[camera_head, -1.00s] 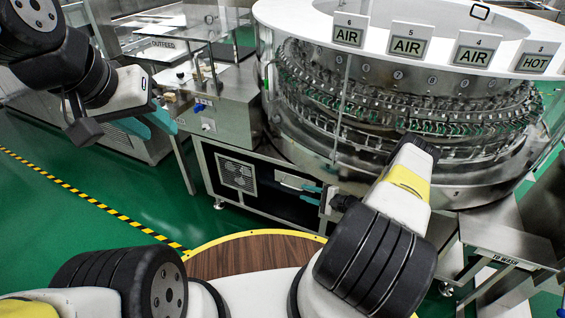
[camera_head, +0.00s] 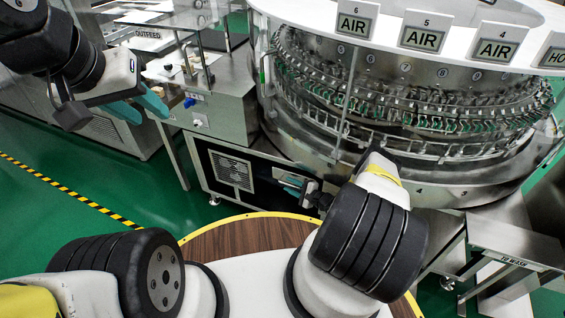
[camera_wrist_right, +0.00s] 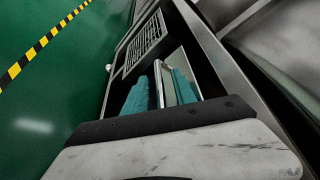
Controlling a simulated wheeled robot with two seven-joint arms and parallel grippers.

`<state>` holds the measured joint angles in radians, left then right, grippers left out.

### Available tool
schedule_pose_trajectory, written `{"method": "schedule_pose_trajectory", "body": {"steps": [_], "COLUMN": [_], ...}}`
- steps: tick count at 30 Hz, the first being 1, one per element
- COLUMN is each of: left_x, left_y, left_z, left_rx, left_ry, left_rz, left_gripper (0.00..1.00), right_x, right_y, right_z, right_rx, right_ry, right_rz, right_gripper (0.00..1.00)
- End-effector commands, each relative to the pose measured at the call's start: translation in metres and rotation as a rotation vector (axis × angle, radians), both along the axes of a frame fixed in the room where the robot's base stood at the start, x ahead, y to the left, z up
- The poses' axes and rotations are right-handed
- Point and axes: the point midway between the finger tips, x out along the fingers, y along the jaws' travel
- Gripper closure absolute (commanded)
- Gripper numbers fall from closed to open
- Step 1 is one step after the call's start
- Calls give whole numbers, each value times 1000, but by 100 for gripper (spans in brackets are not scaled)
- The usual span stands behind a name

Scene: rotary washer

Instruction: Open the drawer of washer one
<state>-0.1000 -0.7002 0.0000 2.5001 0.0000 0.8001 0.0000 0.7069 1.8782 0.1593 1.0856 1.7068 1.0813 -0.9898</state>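The rotary washer (camera_head: 330,128) is a large round steel machine at the upper right of the head view. Its dark lower cabinet (camera_head: 247,187) carries a vent grille and, right of it, a silver drawer front or handle, which shows in the right wrist view (camera_wrist_right: 172,84). My right gripper (camera_head: 292,186) is at this silver part. In the right wrist view its two teal fingers (camera_wrist_right: 160,88) are apart, with the silver part between them; firm contact cannot be seen. My left gripper (camera_head: 140,107) is open and empty, raised at the left, away from the washer.
AIR signs (camera_head: 357,24) stand along the washer rim. An OUTFEED table (camera_head: 150,36) is at upper left, a TO WASH chute (camera_head: 515,262) at lower right. Green floor with a yellow-black stripe (camera_head: 65,190) is free at the left.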

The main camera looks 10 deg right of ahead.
Motion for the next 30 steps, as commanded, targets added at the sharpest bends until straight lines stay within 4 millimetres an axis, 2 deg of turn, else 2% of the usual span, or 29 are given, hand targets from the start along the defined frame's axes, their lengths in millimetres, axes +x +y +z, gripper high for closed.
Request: {"method": "schedule_pose_trajectory", "body": {"steps": [9, 14, 15, 30], "left_x": [0, 0, 0, 0], "left_y": [0, 0, 0, 0], "left_z": [0, 0, 0, 0], "left_rx": [0, 0, 0, 0], "left_ry": [0, 0, 0, 0], "left_rz": [0, 0, 0, 0], "left_gripper": [64, 64, 64, 64], "right_x": [3, 3, 3, 3], "right_y": [2, 2, 2, 2], "right_z": [-1, -1, -1, -1], "right_rx": [0, 0, 0, 0], "right_ry": [0, 0, 0, 1], "right_rz": [-1, -1, -1, 1], "right_gripper": [68, 97, 100, 100]}}
